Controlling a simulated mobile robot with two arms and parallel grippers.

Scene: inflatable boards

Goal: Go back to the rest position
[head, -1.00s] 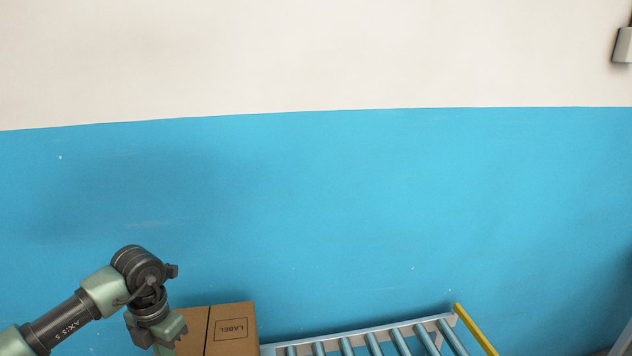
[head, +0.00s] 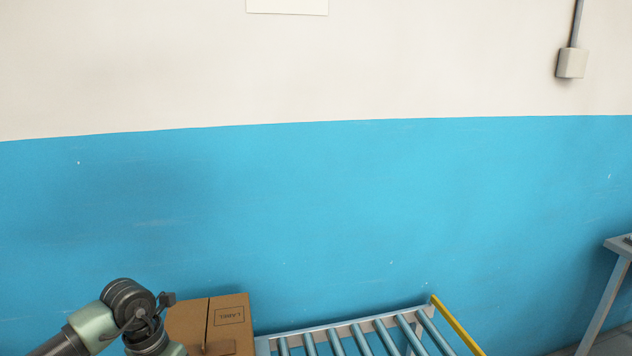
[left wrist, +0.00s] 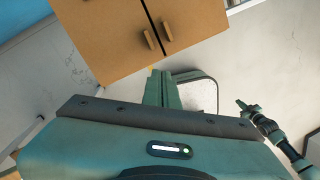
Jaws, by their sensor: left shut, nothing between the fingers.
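My left arm comes in at the bottom left of the head view, and its gripper is mostly cut off by the lower edge. In the left wrist view my left gripper (left wrist: 162,88) has its fingers together with nothing between them.
A roller conveyor (head: 341,341) with a yellow side rail (head: 458,325) runs right of the box. A grey table (head: 617,247) stands at the far right edge.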

